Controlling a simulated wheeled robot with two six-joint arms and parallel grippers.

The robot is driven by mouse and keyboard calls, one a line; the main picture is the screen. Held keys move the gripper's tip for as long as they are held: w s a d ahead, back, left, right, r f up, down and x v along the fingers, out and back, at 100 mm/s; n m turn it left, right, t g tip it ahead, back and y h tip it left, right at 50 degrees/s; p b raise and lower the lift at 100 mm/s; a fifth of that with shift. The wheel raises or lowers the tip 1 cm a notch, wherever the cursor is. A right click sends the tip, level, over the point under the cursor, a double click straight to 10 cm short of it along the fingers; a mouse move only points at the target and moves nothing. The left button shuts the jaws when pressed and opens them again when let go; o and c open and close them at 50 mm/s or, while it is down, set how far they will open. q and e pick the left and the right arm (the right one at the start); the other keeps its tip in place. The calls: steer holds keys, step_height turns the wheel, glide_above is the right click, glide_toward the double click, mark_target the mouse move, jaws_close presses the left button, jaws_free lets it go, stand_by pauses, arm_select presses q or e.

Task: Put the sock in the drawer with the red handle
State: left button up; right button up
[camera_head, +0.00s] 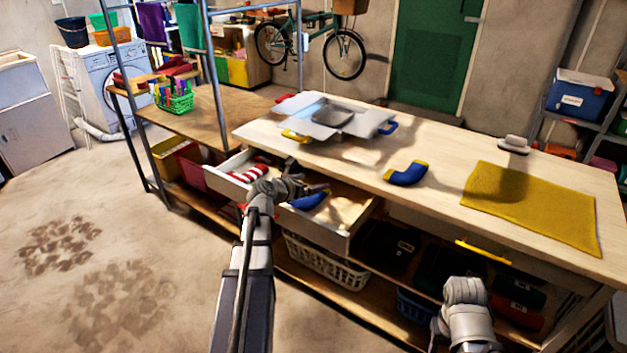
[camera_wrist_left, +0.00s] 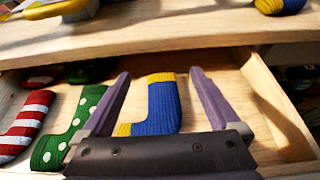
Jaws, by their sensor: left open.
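A blue sock with yellow ends (camera_head: 408,174) lies on the wooden worktop; part of it shows at the top right of the left wrist view (camera_wrist_left: 278,5). Another blue sock with yellow ends (camera_wrist_left: 163,108) lies in an open drawer (camera_head: 352,212) below, beside a green dotted sock (camera_wrist_left: 76,128) and a red-white striped sock (camera_wrist_left: 27,125). My left gripper (camera_head: 318,188) is open over the drawer. In the wrist view its fingers (camera_wrist_left: 158,73) appear on either side of the blue sock. My arm covers part of the drawer front; I cannot make out its handle clearly.
A closed drawer with a yellow handle (camera_head: 483,251) is to the right. A yellow mat (camera_head: 530,208) and a grey box with open flaps (camera_head: 328,118) are on the worktop. A white basket (camera_head: 325,262) stands below the open drawer. My right arm is at lower right.

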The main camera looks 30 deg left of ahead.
arm_select(q)
steer(key=p+v, duration=0.3)
steer(key=v, duration=0.7)
